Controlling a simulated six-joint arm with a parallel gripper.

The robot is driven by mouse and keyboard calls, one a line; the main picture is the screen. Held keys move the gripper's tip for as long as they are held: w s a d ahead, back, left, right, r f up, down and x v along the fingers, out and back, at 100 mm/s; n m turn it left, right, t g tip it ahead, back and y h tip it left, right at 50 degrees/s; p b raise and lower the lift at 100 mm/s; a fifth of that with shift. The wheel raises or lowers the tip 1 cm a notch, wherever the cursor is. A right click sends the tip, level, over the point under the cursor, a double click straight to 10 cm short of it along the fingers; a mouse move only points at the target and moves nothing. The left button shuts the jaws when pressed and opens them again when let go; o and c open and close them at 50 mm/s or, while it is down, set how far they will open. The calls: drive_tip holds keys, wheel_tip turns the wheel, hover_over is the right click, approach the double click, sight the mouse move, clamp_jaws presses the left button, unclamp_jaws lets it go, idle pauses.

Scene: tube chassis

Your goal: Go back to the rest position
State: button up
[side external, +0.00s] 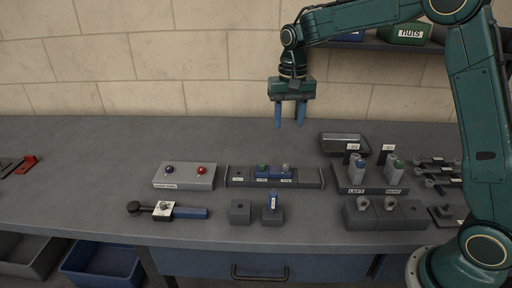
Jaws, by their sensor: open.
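My gripper (290,122) hangs above the back part of the grey bench (100,165) in the side external view. Its two blue fingers point down and stand apart, with nothing between them. It is well clear of the bench top and of the parts below it.
Below my gripper is a dark rack (312,177) with blue, green and grey parts. A box with blue and red knobs (184,175) stands left of it. A holder with two bottles (343,180), a tray (345,140) and several tools are at right. The left rear bench is clear.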

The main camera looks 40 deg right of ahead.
idle(0.3)
drive_tip(key=s+a+r+n+t, duration=0.25)
drive_tip(key=s+r, duration=0.65)
drive_tip(key=s, duration=0.5)
drive_tip(key=s+f+n+t, duration=0.2)
drive_tip(key=s+n+t, duration=0.1)
drive_tip(key=s, duration=1.2)
drive_tip(key=shift+s+a+f+n, duration=0.15)
drive_tip(key=shift+s+a+n, duration=0.15)
drive_tip(key=shift+n, duration=0.35)
